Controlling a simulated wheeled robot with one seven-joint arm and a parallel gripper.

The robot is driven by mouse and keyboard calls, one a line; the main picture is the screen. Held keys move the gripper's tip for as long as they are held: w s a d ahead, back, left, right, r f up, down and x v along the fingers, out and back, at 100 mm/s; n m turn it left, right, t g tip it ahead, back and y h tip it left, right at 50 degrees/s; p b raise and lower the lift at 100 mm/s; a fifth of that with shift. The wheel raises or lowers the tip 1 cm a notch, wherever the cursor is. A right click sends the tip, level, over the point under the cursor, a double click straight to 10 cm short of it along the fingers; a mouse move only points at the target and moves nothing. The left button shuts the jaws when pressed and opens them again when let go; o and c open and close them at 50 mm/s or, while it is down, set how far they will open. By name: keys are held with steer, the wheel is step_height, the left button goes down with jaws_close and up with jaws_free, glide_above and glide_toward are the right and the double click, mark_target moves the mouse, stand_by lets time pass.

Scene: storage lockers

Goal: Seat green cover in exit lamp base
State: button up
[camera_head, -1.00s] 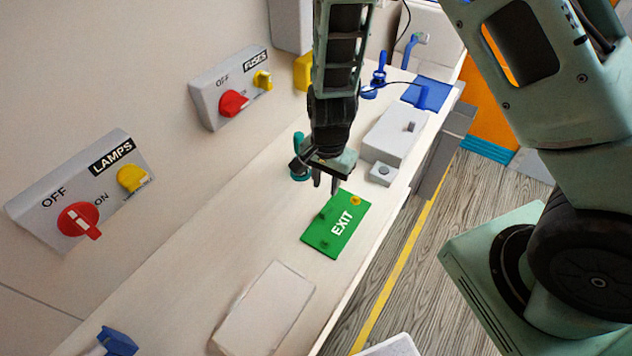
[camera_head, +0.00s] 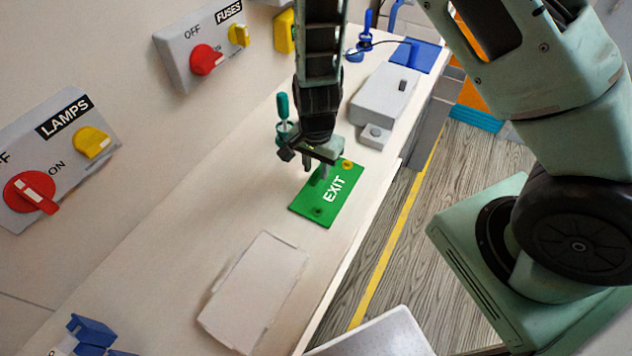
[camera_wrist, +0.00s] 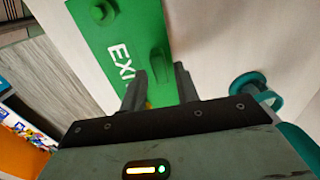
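The green cover (camera_head: 326,205) with white EXIT lettering lies flat on the pale bench in the head view. It has a raised green grip and a small round yellow spot near its far end. My gripper (camera_head: 315,172) points down over the cover's far left part. In the wrist view, the fingers (camera_wrist: 160,82) are apart with the green cover (camera_wrist: 112,28) beyond them, and the raised grip lies just past the fingertips. Nothing is held. A pale rectangular piece (camera_head: 254,291), perhaps the exit lamp base, lies on the bench nearer the camera.
A LAMPS switch box (camera_head: 58,160) and a FUSES switch box (camera_head: 205,45) are on the wall at left. A grey box (camera_head: 383,93) and a teal-handled tool (camera_head: 283,107) stand beyond the cover. Blue items (camera_head: 90,335) sit at the near left.

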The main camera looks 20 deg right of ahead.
mark_target(316, 173)
steer(key=shift+f, duration=0.45)
steer(key=shift+c, duration=0.4)
jaws_close()
step_height(316, 173, up, 7)
steer(key=p, duration=0.6)
steer(key=shift+s+r, duration=0.1)
steer(key=shift+r, duration=0.1)
steer(key=shift+f, duration=0.15)
